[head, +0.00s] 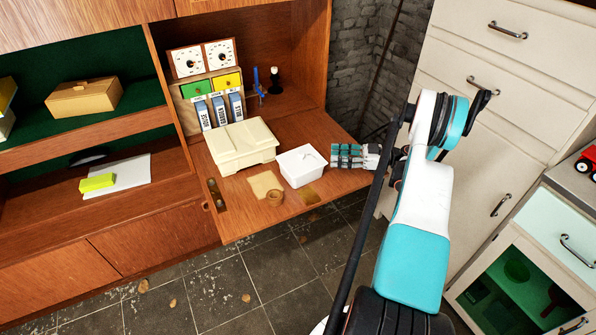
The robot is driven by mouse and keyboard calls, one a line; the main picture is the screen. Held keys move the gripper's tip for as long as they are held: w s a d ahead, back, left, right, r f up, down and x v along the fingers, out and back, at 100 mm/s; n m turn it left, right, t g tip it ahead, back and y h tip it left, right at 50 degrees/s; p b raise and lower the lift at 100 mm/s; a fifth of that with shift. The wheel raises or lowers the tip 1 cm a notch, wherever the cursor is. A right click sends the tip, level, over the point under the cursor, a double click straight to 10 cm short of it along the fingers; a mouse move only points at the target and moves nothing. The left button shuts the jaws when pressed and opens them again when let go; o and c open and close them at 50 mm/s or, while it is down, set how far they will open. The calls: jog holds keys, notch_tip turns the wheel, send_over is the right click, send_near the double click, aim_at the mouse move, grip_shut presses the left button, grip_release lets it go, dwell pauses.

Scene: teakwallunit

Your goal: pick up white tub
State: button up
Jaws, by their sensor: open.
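The white tub (301,165) is a small open box standing on the fold-down wooden shelf (240,222) of the wall unit. My gripper (338,155) comes in from the right, with its fingers pointing left at the tub's right side. The gripper is open and holds nothing that I can see. The fingertips are close to the tub's right rim; whether they touch it I cannot tell. My arm reaches up from the lower right and bends down to the gripper.
A cream lidded box (242,146) stands directly left of the tub. A beige card (265,184) and a small round ring (275,197) lie in front. A cream cabinet (480,110) stands at right.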

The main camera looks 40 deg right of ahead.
jog(key=b, duration=0.2)
send_near(301, 153)
jog(key=x, duration=0.4)
jog(key=shift+w+a+f, duration=0.2)
jog(key=shift+a, duration=0.15)
jog(key=b+x, duration=0.2)
jog(key=x, duration=0.2)
jog(key=shift+w+a+f, duration=0.15)
jog(key=shift+w+f, duration=0.05)
jog(key=shift+w, duration=0.1)
jog(key=shift+w+a+r+b, duration=0.1)
jog(key=shift+w+a+b, duration=0.1)
jog(key=shift+w+b, duration=0.1)
jog(key=shift+s, duration=0.1)
grip_shut()
